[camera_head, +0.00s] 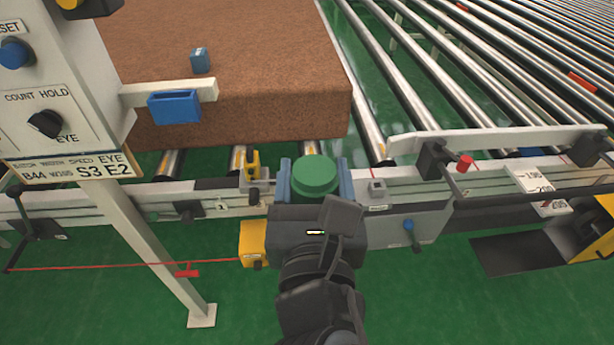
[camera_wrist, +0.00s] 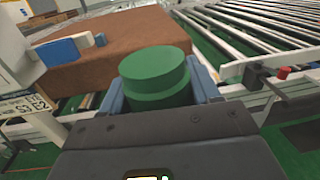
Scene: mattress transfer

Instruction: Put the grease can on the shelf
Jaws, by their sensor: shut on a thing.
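The grease can is a green cylinder with a round lid (camera_head: 315,173), seen near the centre of the head view. It also shows in the wrist view (camera_wrist: 156,78), upright between two blue-grey fingers. My gripper (camera_head: 316,183) is shut on the can, with one finger on each side. The can's lower part is hidden behind the gripper body. The gripper is at the conveyor's side rail. A small blue tray (camera_head: 174,107) on a pale arm stands out from the control post at the left; I cannot tell whether it is the shelf.
A large brown mattress block (camera_head: 230,110) lies on the rollers, with a small blue box (camera_head: 200,59) on top. A control post (camera_head: 60,90) stands at left. A yellow box (camera_head: 253,242) sits under the rail. A red cord (camera_head: 110,266) runs low at left. Bare rollers (camera_head: 440,60) extend right.

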